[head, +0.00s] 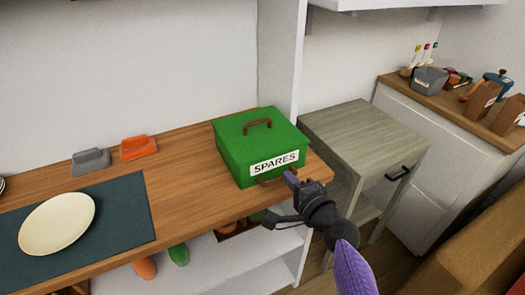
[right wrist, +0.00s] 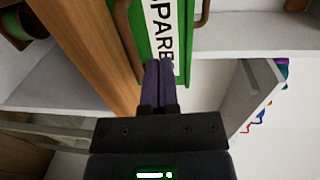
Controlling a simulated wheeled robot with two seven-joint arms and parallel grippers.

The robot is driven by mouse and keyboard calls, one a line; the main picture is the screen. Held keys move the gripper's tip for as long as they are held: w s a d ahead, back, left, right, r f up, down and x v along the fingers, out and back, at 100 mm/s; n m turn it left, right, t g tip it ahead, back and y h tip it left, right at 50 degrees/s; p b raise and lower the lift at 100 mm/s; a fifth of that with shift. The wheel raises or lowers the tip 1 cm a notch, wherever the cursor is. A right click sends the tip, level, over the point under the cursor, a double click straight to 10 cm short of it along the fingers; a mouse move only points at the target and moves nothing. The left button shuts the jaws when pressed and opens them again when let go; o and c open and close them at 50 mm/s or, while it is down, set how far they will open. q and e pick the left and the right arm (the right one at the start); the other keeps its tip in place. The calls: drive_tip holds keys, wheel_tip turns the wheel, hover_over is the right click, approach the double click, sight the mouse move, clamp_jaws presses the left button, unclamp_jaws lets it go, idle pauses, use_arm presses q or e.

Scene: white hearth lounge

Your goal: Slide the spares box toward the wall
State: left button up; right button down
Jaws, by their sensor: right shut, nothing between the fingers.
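The green spares box (head: 235,144) stands on the wooden counter (head: 180,165) near its right end. It has a brown handle on its lid and another on its front, beside a white SPARES label. My right gripper (head: 288,176) is shut and empty, with its fingertips at the box's front by the label and front handle. In the right wrist view the shut fingers (right wrist: 158,68) overlap the lower end of the label on the box (right wrist: 182,60); I cannot tell whether they touch it. My left gripper is not in view.
A cream plate (head: 57,224) lies on a dark mat (head: 130,205) at the left. A grey block (head: 91,160) and an orange one (head: 138,147) sit near the wall. A grey wooden cabinet (head: 365,140) stands right of the counter. Counter behind the box is mostly hidden.

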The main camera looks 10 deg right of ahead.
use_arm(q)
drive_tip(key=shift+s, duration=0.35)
